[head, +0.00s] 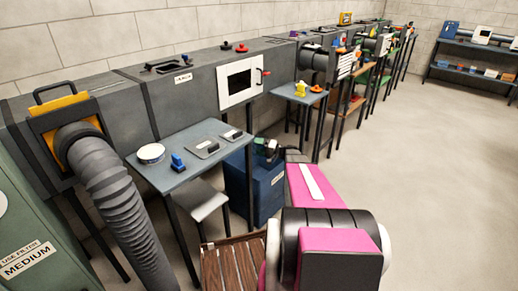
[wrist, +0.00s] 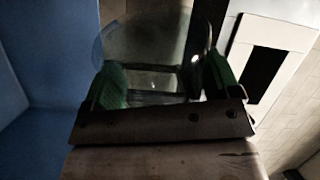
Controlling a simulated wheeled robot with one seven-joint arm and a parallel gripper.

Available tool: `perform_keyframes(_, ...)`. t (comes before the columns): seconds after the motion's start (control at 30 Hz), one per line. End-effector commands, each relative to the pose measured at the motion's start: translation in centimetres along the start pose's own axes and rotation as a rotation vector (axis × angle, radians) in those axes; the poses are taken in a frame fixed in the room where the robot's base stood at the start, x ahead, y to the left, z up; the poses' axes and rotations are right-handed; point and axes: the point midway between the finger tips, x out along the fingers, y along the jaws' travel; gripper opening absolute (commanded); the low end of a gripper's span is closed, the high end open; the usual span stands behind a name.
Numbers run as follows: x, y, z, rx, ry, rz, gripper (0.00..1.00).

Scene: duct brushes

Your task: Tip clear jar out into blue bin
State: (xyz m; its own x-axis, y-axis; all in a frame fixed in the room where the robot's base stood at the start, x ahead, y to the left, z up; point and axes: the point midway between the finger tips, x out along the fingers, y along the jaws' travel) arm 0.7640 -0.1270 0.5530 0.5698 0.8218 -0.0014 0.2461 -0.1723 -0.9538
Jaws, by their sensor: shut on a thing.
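The blue bin (head: 262,190) stands on the floor beside the grey table, with a pale label on its front. My gripper (head: 268,150) is at the bin's top opening, reached from the right by my pink arm. In the wrist view, the gripper's green fingers (wrist: 162,88) are shut on the clear jar (wrist: 150,45), one on each side. The jar is see-through and dark, and its contents cannot be made out. The wrist view is turned well over on its side. Blue bin walls (wrist: 40,75) fill its left. In the head view the jar is too small to make out clearly.
The grey table (head: 195,150) left of the bin holds a white round dish (head: 150,153), a blue item (head: 178,162) and small grey blocks. A stool (head: 202,200) stands below. Ducting runs along the wall behind. Open floor (head: 420,190) lies to the right.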

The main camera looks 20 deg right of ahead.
Motion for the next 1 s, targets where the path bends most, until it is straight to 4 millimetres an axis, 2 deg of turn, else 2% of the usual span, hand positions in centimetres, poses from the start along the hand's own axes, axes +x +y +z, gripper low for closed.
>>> perform_keyframes(0.3,0.0,0.5,-1.0,-0.362,0.0,0.001,0.56)
perform_keyframes(0.8,0.1,0.1,-5.5,-0.968,0.0,0.003,0.56)
perform_keyframes(1.0,0.0,-0.1,-6.8,-1.159,0.001,0.004,0.56)
